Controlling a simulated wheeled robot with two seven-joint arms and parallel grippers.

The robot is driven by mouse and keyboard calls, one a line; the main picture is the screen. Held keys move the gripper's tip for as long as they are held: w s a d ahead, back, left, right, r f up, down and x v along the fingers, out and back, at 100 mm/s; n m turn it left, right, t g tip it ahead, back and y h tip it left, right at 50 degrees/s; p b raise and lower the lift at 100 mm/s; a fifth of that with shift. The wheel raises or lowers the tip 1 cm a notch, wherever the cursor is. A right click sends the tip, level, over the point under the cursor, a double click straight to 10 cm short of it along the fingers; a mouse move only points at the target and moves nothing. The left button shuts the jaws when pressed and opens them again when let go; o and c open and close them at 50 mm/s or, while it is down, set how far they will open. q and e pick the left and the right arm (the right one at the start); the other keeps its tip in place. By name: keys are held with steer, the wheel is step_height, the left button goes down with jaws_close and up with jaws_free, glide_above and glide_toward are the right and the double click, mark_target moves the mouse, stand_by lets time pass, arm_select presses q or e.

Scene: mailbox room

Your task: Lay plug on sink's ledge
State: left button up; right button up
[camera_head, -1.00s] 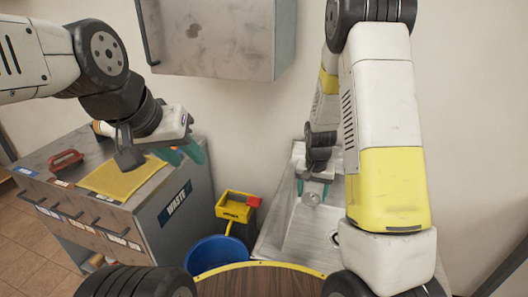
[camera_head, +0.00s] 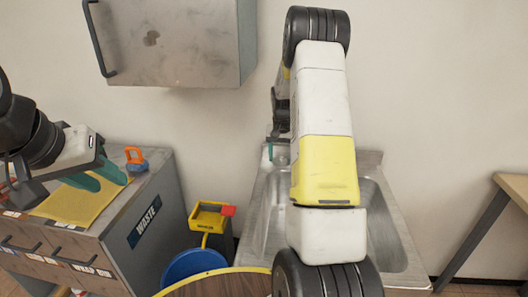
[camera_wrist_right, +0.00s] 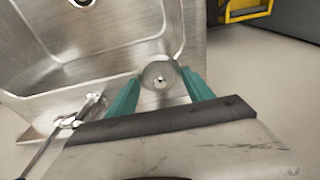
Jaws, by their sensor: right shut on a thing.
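The plug is a round metal disc (camera_wrist_right: 160,78) with a small knob at its centre. In the right wrist view it sits between the teal fingertips of my right gripper (camera_wrist_right: 160,88), which is shut on it. Behind it shows the flat metal ledge (camera_wrist_right: 118,62) at a corner of the sink; I cannot tell whether they touch. The steel sink (camera_head: 395,235) also shows in the head view, partly covered by my right arm. There my right gripper (camera_head: 277,142) is mostly hidden at the sink's back left. My left gripper (camera_head: 98,176) is open over the cabinet, fingers apart.
A tap (camera_wrist_right: 82,113) stands by the sink ledge, near the right gripper. The grey waste cabinet (camera_head: 140,225) holds a yellow mat (camera_head: 65,207) and an orange object (camera_head: 135,158). A yellow bucket (camera_head: 208,217) and blue bin (camera_head: 192,263) stand left of the sink. A table (camera_head: 512,185) is at right.

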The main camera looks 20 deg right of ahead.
mark_target(280, 157)
steer(key=w, duration=0.1)
steer(key=w+d, duration=0.1)
steer(key=w, duration=0.3)
steer(key=shift+d+f, duration=0.15)
steer(key=shift+f, duration=1.85)
steer(key=shift+f, duration=0.15)
steer(key=o, duration=1.3)
steer(key=shift+o, duration=0.2)
